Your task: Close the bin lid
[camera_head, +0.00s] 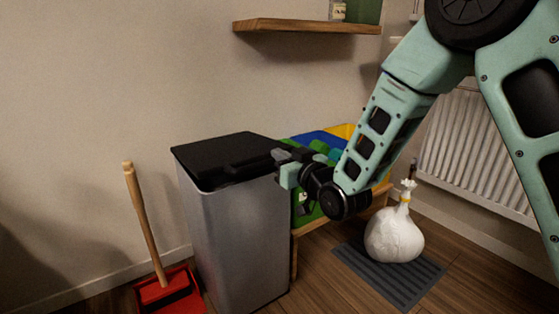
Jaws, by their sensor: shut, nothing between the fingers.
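The bin (237,245) is a tall grey metal box standing on the floor left of centre. Its black lid (225,155) lies flat over the top and looks down; I cannot tell whether a small gap is left at the rim. My gripper (280,163) is at the right edge of the lid, close to its right corner. The gripper is shut with nothing in it. Whether it touches the lid cannot be told from this view.
A red dustpan (177,295) with a wooden-handled brush (145,222) stands left of the bin. A wooden stand with colourful items (318,150) is behind my arm. A white tied bag (394,236) sits on a grey mat (385,277). A shelf (305,26) and radiator (480,150) are on the walls.

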